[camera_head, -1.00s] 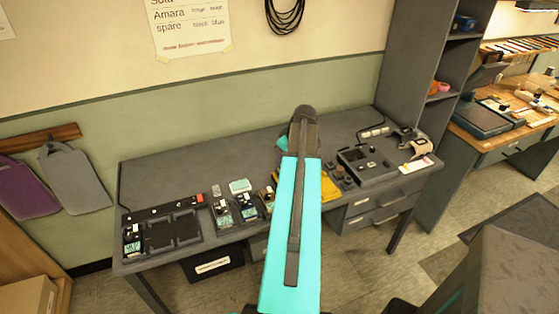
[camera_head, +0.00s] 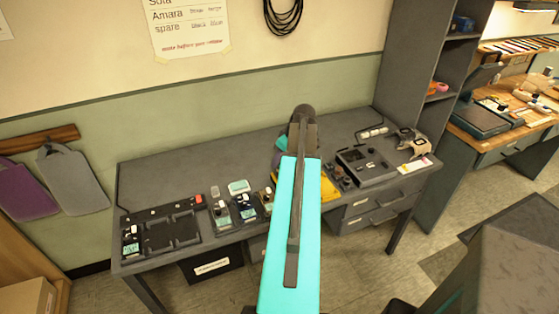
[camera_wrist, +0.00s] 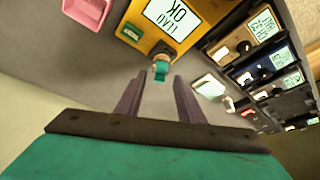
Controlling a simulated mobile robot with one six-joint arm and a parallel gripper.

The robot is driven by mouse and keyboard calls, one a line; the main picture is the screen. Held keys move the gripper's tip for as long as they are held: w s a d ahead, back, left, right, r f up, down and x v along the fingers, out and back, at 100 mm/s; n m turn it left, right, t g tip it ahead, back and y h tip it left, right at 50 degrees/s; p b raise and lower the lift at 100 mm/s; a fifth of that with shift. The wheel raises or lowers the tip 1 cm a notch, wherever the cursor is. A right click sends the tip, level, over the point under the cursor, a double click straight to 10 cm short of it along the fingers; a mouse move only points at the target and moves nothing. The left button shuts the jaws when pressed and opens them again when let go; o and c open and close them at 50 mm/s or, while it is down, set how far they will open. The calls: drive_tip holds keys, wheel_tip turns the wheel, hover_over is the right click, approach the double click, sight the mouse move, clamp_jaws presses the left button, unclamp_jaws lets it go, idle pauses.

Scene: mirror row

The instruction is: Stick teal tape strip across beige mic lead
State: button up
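In the wrist view a small teal strip (camera_wrist: 161,70) shows at the end of a beige-brown plug or lead end (camera_wrist: 160,57) on the edge of a yellow box (camera_wrist: 150,38) with a "LEAD OK" display. I cannot tell whether the strip is stuck across the lead. My gripper (camera_wrist: 160,76) is open, its two dark fingers apart on either side of the strip, with gaps visible. In the head view the yellow box (camera_head: 320,187) is on the desk, partly behind my arm; the fingers, strip and lead are hidden there.
The grey desk (camera_head: 165,178) has several small pedals (camera_head: 221,213) and a dark pedal tray (camera_head: 170,232) at left. A dark control unit (camera_head: 366,166) and a tape dispenser (camera_head: 412,143) stand at right. The desk's back strip is mostly clear. A pink tray (camera_wrist: 88,10) lies near the yellow box.

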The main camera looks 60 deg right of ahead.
drive_tip(key=b+v, duration=0.3)
drive_tip(key=v, duration=1)
drive_tip(key=shift+r, duration=0.15)
drive_tip(key=shift+c, duration=0.5)
drive_tip(key=shift+d, duration=0.2)
drive_tip(key=c, duration=0.7)
drive_tip(key=shift+w+d, duration=0.3)
drive_tip(key=shift+d, duration=0.25)
clamp_jaws()
drive_tip(key=w+f+p, duration=0.4)
drive_tip(key=f+p, duration=0.1)
drive_tip(key=p, duration=0.1)
drive_tip(key=shift+a, duration=0.4)
drive_tip(key=shift+f, duration=0.15)
drive_tip(key=shift+f+b, duration=1.5)
drive_tip(key=shift+f, duration=1.7)
